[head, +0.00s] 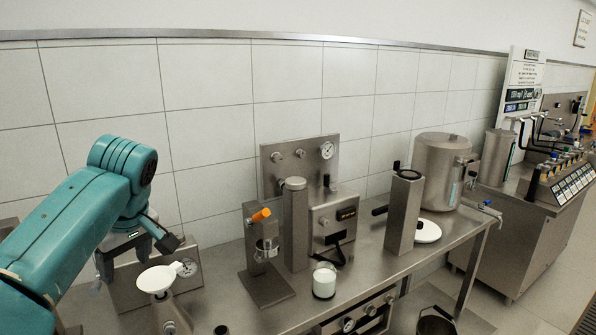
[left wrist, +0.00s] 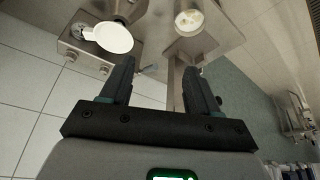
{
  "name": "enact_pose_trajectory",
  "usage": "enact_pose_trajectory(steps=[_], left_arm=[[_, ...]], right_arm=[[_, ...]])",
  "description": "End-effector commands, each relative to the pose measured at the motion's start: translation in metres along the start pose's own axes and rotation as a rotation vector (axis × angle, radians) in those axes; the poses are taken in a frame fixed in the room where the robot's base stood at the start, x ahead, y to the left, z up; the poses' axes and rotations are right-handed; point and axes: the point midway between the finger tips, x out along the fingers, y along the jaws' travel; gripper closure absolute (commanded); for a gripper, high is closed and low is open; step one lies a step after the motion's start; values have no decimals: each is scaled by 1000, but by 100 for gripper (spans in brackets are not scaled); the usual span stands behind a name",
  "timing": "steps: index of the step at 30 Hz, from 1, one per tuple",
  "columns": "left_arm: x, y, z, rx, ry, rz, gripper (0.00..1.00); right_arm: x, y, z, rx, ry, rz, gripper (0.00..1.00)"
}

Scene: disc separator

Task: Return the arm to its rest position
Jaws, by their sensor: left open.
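My teal left arm reaches in from the left in the head view. Its left gripper (head: 128,262) hangs over the left part of the steel bench. In the left wrist view the two dark fingers of this gripper (left wrist: 158,85) stand wide apart with nothing between them. A white round dish with a tab (head: 157,279) sits on a metal stand close by, apart from the fingers; it also shows in the left wrist view (left wrist: 113,38). My right gripper is not in view.
The steel bench (head: 385,265) carries a machine with an orange handle (head: 261,214), a glass of white liquid (head: 324,280), a square steel column (head: 404,212) and a steel pot (head: 438,170). A tiled wall (head: 210,110) stands behind. A bucket (head: 435,322) is on the floor.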

Motion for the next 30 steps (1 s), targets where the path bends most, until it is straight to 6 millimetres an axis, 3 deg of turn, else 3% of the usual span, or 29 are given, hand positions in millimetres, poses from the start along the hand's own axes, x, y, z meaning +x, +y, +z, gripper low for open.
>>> enact_pose_trajectory(steps=[3,11,17,20,23,26,30], left_arm=[[1,1,0,4,-1,0,39],[64,40,27,204,-46,38,39],[123,64,65,370,-107,90,39],[162,73,95,465,-156,129,39],[210,76,141,573,-228,184,39],[264,68,203,673,-321,264,39],[324,31,299,752,-445,383,39]], right_arm=[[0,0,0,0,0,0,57],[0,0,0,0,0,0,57],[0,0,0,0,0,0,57],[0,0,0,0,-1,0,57],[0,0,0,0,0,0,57],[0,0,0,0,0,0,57],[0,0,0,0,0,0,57]])
